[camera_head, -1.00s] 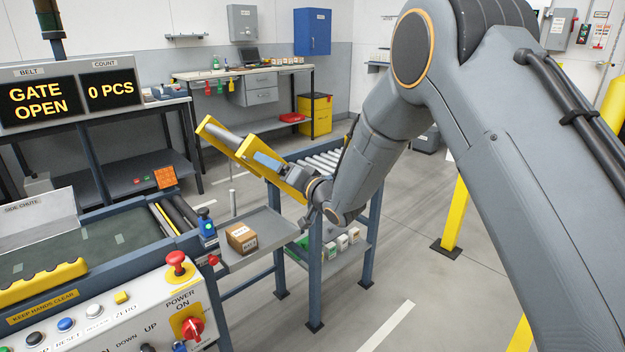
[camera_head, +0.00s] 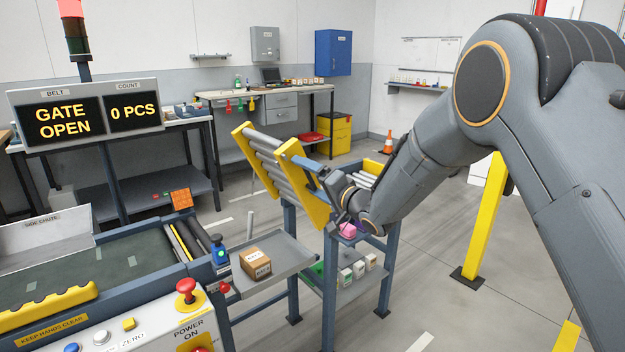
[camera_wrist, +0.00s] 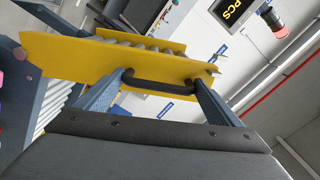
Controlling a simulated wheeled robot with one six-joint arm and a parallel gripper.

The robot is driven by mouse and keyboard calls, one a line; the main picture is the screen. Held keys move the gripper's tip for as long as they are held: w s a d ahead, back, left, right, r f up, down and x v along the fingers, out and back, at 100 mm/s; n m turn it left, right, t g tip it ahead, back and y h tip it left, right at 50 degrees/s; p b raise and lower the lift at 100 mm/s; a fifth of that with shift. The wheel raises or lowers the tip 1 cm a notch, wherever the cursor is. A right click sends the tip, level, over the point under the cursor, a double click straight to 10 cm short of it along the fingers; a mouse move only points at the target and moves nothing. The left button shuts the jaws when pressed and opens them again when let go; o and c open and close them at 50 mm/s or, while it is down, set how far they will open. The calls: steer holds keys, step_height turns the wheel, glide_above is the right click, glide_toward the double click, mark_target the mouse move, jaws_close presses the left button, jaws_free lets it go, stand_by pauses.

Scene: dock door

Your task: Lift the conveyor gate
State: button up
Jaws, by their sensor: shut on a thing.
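The conveyor gate is a short roller section with yellow side rails (camera_head: 304,186) and grey rollers (camera_head: 268,160). It stands tilted steeply, its upper end toward the left, above the blue conveyor frame. My gripper (camera_head: 328,178) is at the near rail. In the wrist view, my gripper (camera_wrist: 160,82) has its two fingers shut around the black handle (camera_wrist: 150,83) on the yellow rail (camera_wrist: 90,62). The display (camera_head: 85,118) reads GATE OPEN and 0 PCS. The gate's lower end is partly hidden by my gripper and arm.
A cardboard box (camera_head: 256,264) sits on a grey tray (camera_head: 282,254) beside the belt (camera_head: 120,266). The control panel (camera_head: 130,330) with a red button is at front left. The floor between is clear.

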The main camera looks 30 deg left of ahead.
steer(key=o, duration=1.2)
steer(key=shift+f, duration=0.35)
steer(key=shift+r, duration=0.15)
steer(key=shift+d, duration=0.1)
steer(key=b+v, duration=0.1)
steer(key=v, duration=0.6)
steer(key=shift+s+d, duration=0.15)
steer(key=shift+d, duration=0.1)
